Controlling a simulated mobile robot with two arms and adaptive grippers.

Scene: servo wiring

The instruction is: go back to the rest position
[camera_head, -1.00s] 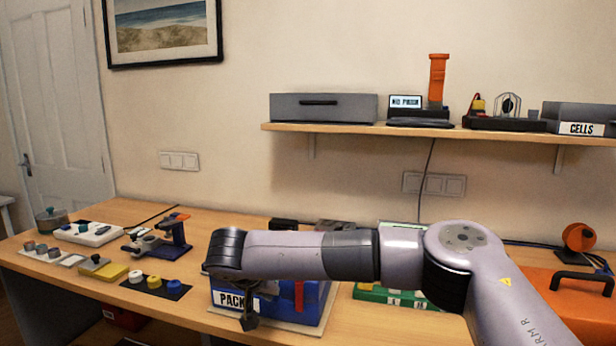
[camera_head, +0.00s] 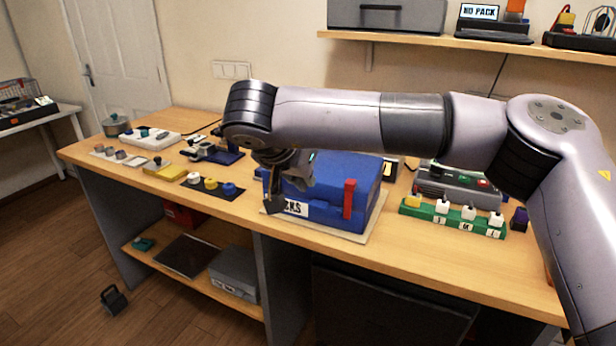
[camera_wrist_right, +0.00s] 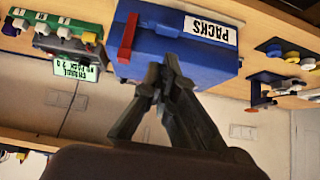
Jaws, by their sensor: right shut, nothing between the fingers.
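My right gripper (camera_head: 276,204) hangs in front of the blue box (camera_head: 335,187) labelled PACKS, its fingers pointing down. The arm reaches in from the right across the head view and hides part of the box and the wall. In the right wrist view the gripper (camera_wrist_right: 145,140) is shut, with nothing seen between the fingertips, and overlaps the blue box (camera_wrist_right: 165,62). I cannot tell from these views whether it touches the box. My left gripper is not in view.
The workbench (camera_head: 300,238) holds a green block with white plugs (camera_head: 453,216) right of the box, and knobs on a dark mat (camera_head: 211,186) to the left. A shelf (camera_head: 440,41) hangs above. A grey case (camera_head: 233,273) lies on the lower shelf. Floor at left is mostly clear.

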